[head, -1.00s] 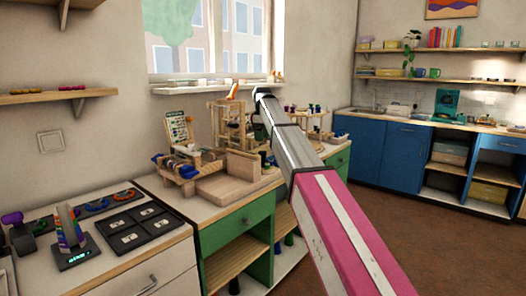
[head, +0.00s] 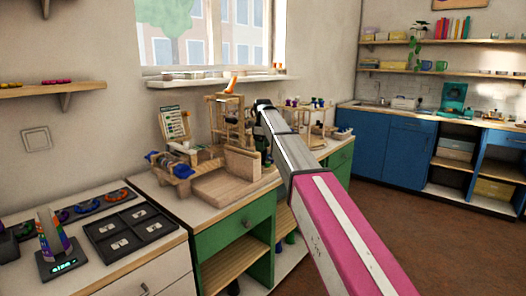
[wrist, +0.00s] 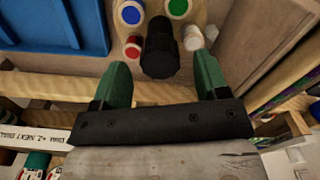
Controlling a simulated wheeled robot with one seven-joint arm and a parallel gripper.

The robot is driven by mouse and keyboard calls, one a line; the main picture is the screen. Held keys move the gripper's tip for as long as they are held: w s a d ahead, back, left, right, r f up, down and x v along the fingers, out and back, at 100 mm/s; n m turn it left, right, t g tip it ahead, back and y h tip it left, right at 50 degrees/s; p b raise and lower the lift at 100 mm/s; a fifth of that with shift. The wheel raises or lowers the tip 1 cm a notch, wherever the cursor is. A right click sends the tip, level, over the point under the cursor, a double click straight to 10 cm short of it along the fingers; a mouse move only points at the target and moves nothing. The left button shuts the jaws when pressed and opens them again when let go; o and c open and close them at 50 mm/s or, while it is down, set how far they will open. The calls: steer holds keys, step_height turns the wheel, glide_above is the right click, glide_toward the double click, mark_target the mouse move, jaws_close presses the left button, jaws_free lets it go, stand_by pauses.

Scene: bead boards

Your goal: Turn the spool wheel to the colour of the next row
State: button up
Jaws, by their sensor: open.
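In the wrist view the spool wheel (wrist: 112,12) is a round pale wooden disc at the top, partly cut off. Blue (wrist: 131,13), green (wrist: 178,7), red (wrist: 133,46) and white (wrist: 193,39) spools stand around its black central knob (wrist: 160,48). My gripper (wrist: 162,76) has two green fingers, spread wide and empty. The knob lies between and just beyond the fingertips, with a gap on each side; I cannot tell the height between them.
A blue tray (wrist: 60,25) lies left of the wheel. A wooden rail with a printed label (wrist: 55,134) runs below the fingers. In the head view, wooden frames (head: 228,122) and a bead board (head: 174,124) crowd the counter. A dark sectioned tray (head: 128,232) sits nearer.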

steer(key=shift+f, duration=1.1)
steer(key=c, duration=0.9)
steer(key=shift+c, duration=0.2)
steer(key=shift+m, duration=0.4)
steer(key=m, duration=0.6)
steer(key=shift+m, duration=0.4)
steer(key=m, duration=0.6)
steer(key=shift+m, duration=0.4)
